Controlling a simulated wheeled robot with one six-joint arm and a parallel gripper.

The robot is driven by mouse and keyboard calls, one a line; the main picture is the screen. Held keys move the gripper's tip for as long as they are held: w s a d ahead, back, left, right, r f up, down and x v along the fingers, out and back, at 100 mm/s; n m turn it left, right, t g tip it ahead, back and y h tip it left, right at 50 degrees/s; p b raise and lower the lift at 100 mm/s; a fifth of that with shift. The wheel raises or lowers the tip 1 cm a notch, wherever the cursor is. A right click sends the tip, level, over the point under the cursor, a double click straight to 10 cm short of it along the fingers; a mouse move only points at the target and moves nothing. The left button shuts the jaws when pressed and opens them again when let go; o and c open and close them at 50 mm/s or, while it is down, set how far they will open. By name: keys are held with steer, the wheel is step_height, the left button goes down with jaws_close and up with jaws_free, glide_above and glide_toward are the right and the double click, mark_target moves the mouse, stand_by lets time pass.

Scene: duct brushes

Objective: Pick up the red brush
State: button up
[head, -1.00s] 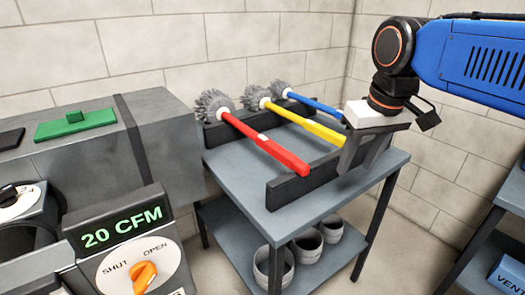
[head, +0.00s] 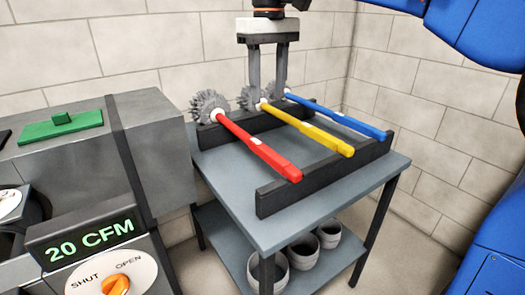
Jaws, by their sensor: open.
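The red brush (head: 258,147) lies at the left of three brushes across two black rails on the grey table. Its round grey bristle head is at the back left and its red handle end is toward the front right. My gripper (head: 268,98) points down with its two fingers apart and nothing held. In the picture it is right of the red brush's head, in front of or over the heads of the other two brushes. I cannot tell its exact height above them.
The yellow brush (head: 316,136) and the blue brush (head: 342,118) lie beside the red one. The table (head: 232,185) has a lower shelf with several grey pots (head: 303,250). A grey duct (head: 150,150) with a green-lettered 20 CFM display (head: 88,240) stands at left.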

mark_target(268, 150)
step_height(268, 150, down, 16)
steer(key=shift+s+f, duration=0.1)
steer(key=shift+s, duration=0.05)
stand_by(0.6)
jaws_close()
